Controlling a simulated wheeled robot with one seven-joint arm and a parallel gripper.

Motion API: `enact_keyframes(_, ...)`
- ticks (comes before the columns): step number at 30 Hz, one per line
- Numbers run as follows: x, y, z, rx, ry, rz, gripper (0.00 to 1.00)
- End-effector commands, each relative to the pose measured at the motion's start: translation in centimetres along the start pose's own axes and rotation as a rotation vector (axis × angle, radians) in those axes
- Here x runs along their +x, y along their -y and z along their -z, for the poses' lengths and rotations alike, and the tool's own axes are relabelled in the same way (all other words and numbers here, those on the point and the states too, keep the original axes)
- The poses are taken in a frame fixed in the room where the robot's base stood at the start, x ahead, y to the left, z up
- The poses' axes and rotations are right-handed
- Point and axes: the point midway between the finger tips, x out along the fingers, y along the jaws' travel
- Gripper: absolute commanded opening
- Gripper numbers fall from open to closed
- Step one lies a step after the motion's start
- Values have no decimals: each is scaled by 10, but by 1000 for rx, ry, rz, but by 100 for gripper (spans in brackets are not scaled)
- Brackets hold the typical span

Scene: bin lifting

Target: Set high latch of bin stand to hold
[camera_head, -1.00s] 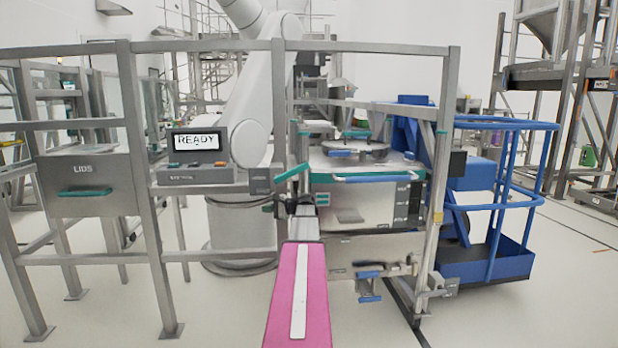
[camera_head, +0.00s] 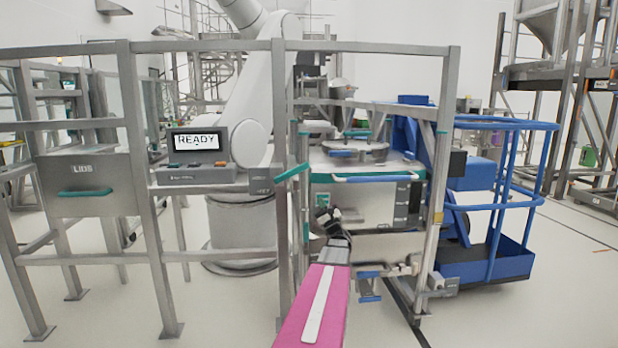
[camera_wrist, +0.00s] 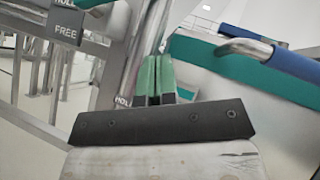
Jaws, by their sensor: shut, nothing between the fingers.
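The high latch shows a teal handle (camera_head: 292,172) at the upper left of the bin stand (camera_head: 437,215), tilted with its right end higher. A grey plate (camera_head: 260,181) is left of it. In the wrist view, part of a teal handle (camera_wrist: 88,3) is cut off by the top edge, beside a plate reading FREE (camera_wrist: 66,32) with a partly cut HOLD above. My gripper (camera_head: 322,213) is in front of the bin (camera_head: 352,202), below and right of the teal handle and apart from it. Its green fingers (camera_wrist: 158,62) are together and empty.
Grey rails (camera_head: 210,48) surround the station. A console (camera_head: 197,141) reads READY. A blue platform (camera_head: 490,262) stands right. A blue-handled fitting (camera_head: 369,284) sits low on the stand.

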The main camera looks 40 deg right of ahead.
Motion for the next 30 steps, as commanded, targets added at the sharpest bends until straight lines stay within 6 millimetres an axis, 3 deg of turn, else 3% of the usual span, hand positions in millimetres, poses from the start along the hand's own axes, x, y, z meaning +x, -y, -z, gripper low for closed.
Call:
enact_keyframes(11, -2, 3, 1, 3, -2, 17, 0)
enact_keyframes(16, 6, 3, 1, 3, -1, 15, 0)
enact_keyframes(30, 87, 5, 2, 3, 0, 15, 0)
